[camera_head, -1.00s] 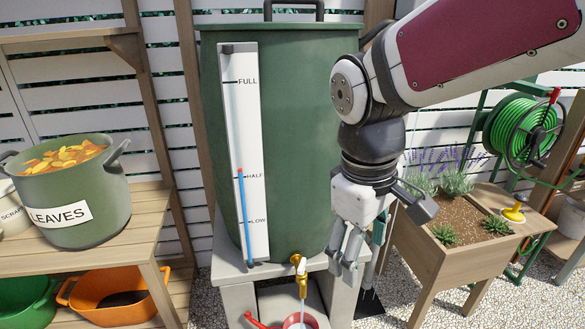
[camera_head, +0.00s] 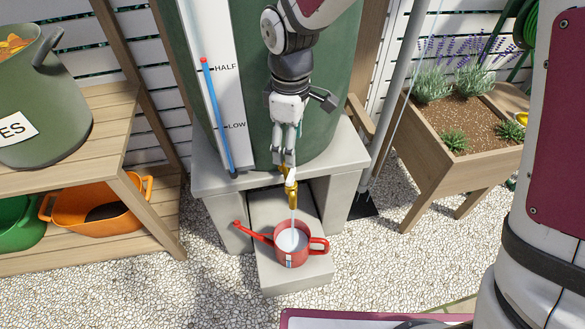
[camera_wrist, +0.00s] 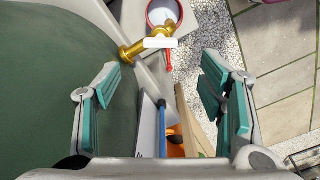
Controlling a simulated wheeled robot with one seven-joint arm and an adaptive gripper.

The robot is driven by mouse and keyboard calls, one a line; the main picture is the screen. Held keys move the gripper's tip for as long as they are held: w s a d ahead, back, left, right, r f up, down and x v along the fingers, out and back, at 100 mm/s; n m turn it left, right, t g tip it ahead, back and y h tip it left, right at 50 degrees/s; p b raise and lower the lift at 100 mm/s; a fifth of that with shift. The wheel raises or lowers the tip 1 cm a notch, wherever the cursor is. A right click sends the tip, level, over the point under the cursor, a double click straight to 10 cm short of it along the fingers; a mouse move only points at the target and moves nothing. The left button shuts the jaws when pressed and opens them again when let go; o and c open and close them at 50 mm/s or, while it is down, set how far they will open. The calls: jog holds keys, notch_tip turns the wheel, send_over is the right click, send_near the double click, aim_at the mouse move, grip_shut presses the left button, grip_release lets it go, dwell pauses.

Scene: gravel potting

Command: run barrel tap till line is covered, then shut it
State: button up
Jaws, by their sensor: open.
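The brass tap (camera_head: 290,190) sits low on the front of the green barrel (camera_head: 325,110). A pale stream runs from it into the red watering can (camera_head: 293,255), which holds pale water. A small pale-and-blue strip shows on the can's front; I cannot make out a line inside. My gripper (camera_head: 285,163) is open and empty, pointing down just above the tap. In the wrist view, the tap (camera_wrist: 132,50) with its white handle (camera_wrist: 160,43) lies beyond and between the spread teal-padded fingers (camera_wrist: 162,80), and the can (camera_wrist: 151,12) shows at the top edge.
The can stands on a low concrete step (camera_head: 280,280) before the barrel's stand (camera_head: 225,180). The barrel gauge (camera_head: 217,110) has its red marker just above HALF. A wooden shelf (camera_head: 110,110) stands left, a wooden planter (camera_head: 440,150) right. Gravel lies around.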

aim_at(291, 174)
notch_tip(291, 174, down, 10)
jog(key=b, duration=0.3)
jog(key=shift+r, duration=0.15)
jog(key=c, duration=1.2)
